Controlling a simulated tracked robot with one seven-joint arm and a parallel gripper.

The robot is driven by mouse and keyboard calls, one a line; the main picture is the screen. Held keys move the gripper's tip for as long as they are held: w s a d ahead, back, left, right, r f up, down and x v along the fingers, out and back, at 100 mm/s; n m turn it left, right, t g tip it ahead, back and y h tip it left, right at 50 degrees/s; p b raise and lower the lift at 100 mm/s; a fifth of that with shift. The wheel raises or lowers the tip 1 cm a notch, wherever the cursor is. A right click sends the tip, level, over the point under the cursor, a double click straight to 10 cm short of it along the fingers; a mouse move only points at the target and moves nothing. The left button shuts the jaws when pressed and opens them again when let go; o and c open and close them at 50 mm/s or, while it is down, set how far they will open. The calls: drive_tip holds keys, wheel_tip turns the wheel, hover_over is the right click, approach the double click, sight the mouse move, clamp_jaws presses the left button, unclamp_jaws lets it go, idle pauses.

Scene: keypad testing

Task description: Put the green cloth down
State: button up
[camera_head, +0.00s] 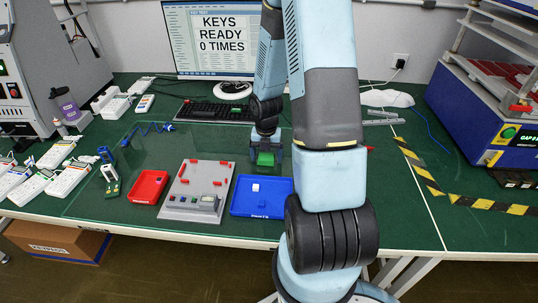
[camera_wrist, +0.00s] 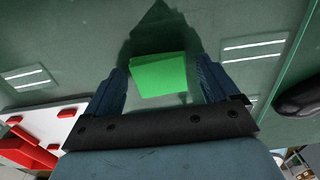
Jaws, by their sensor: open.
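The green cloth (camera_head: 265,159) is a small folded bright green piece on the dark green mat, just behind the blue tray. In the wrist view the cloth (camera_wrist: 158,76) lies between the two fingers, with gaps on both sides. My gripper (camera_wrist: 161,70) is open and points down over it.
A blue tray (camera_head: 255,211) with a white keycap, a grey fixture (camera_head: 181,212) with red clips and a red tray (camera_head: 148,190) stand in front. A keyboard (camera_head: 215,112) and monitor (camera_head: 216,40) are behind. Free mat lies left of my gripper.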

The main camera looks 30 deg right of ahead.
wheel_tip(320, 180, up, 12)
drive_tip(key=r, duration=0.1)
wheel_tip(320, 180, up, 9)
drive_tip(key=m+t+h, duration=0.1)
drive_tip(key=m, duration=0.7)
hover_over(266, 156)
drive_tip(key=s+a, duration=0.3)
drive_tip(key=s+a+r+m+t, duration=0.2)
drive_tip(key=s+a+r+m, duration=0.1)
drive_tip(key=s+r+m, duration=0.5)
drive_tip(key=s+a+r+m+t+y, duration=0.1)
drive_tip(key=s+a+r+m, duration=0.3)
drive_tip(key=s+r+m, duration=0.4)
drive_tip(key=m+t, duration=0.1)
drive_tip(key=m, duration=0.4)
drive_tip(key=shift+a+r+t, duration=0.25)
drive_tip(key=shift+r+t, duration=0.05)
drive_tip(key=shift+r, duration=0.05)
drive_tip(key=shift+w, duration=0.1)
